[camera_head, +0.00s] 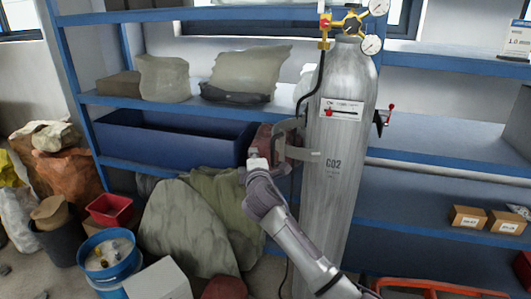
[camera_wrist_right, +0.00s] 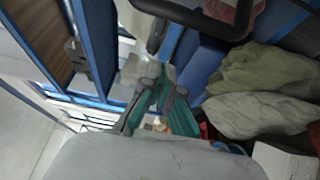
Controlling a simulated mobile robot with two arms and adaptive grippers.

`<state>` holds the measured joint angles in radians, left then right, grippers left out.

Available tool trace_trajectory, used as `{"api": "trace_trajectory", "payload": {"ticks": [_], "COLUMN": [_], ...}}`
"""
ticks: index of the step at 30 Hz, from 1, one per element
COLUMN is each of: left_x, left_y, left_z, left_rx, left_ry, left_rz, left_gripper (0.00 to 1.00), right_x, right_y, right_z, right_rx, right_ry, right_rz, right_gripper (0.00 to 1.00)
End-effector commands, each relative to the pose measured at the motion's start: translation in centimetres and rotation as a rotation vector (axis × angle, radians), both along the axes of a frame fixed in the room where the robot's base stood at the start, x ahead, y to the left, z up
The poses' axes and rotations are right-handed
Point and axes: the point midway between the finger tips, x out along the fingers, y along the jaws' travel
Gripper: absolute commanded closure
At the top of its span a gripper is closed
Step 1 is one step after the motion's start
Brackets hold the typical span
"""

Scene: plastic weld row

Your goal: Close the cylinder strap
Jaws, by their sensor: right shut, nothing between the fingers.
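A tall grey CO2 cylinder (camera_head: 340,195) stands upright in front of the blue shelf in the head view. A grey curved strap (camera_head: 279,142) sticks out to the left of the cylinder, swung open. A red-tipped latch piece (camera_head: 386,115) shows at the cylinder's right side. My right gripper (camera_head: 257,159) is beside the strap's left side, fingers shut and empty. Whether it touches the strap I cannot tell. In the right wrist view the gripper's fingers (camera_wrist_right: 157,92) are together, and a dark curved bar (camera_wrist_right: 200,22) crosses the top. My left gripper is not in view.
The blue shelf (camera_head: 200,99) behind carries sacks, a blue bin (camera_head: 170,140) and small boxes (camera_head: 468,217). Sacks (camera_head: 180,232) and a blue bucket (camera_head: 108,262) stand on the left floor. A gauge assembly (camera_head: 347,24) tops the cylinder, with a black hose running down its left side.

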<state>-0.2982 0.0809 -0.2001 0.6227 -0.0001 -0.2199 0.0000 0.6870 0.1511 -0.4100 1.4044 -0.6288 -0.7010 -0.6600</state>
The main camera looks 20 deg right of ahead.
Motion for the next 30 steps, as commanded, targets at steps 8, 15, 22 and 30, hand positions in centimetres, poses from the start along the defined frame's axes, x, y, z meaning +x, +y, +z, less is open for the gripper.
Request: {"api": "trace_trajectory", "payload": {"ticks": [8, 15, 22, 30], "left_x": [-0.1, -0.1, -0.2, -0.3], "left_y": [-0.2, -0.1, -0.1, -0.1], "left_z": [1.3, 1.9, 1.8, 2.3], "left_rx": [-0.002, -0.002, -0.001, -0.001], "left_ry": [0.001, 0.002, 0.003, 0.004], "left_rz": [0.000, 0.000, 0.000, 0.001], "left_gripper": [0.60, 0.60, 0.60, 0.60], "right_x": [0.9, 0.0, -0.1, -0.4], "right_y": [-2.2, -3.7, -3.8, -4.1], "right_z": [0.2, 0.0, -0.1, 0.0], "right_rx": [-0.001, 0.001, 0.002, 0.000], "right_ry": [0.001, 0.001, 0.001, 0.001], "right_rz": [0.000, 0.001, 0.002, 0.015], "right_gripper": [1.00, 1.00, 1.00, 1.00]}}
